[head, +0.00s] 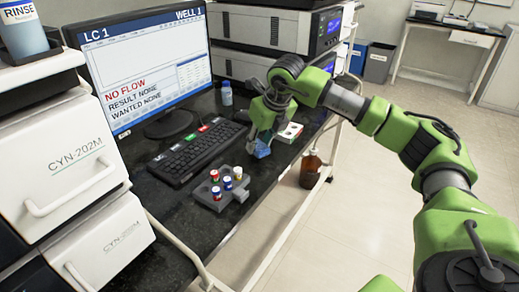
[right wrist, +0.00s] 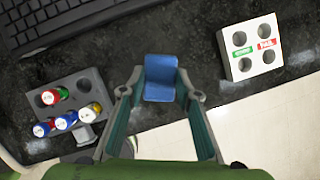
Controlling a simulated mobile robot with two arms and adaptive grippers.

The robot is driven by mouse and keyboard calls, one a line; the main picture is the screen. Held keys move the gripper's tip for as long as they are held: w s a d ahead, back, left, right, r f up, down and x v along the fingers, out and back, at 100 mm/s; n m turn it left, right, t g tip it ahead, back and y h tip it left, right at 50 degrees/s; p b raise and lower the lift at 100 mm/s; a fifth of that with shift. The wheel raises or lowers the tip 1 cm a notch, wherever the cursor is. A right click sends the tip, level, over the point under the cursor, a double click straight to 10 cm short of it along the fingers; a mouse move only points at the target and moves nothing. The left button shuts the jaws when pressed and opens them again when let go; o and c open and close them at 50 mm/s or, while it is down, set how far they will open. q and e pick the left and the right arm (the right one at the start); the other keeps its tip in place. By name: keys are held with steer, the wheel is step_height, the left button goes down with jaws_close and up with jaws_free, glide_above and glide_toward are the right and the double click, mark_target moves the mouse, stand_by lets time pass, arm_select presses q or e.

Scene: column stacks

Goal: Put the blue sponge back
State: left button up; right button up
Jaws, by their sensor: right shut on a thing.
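The blue sponge (head: 263,150) is at the tips of my right gripper (head: 261,138), low over the black bench top near its front edge. In the right wrist view the sponge (right wrist: 161,78) sits between the two fingers of the right gripper (right wrist: 160,97), which is shut on it. Part of the sponge sticks out beyond the fingertips. I cannot tell whether its underside touches the bench. My left gripper is not in view.
A grey rack (head: 225,202) with several capped vials stands left of the sponge. A white holder (head: 296,133) with round holes is behind right. The keyboard (head: 190,152) and monitor (head: 150,70) are left. A brown bottle (head: 311,170) stands below the bench edge.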

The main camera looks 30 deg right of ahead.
steer(key=shift+f, duration=1.2)
steer(key=o, duration=1)
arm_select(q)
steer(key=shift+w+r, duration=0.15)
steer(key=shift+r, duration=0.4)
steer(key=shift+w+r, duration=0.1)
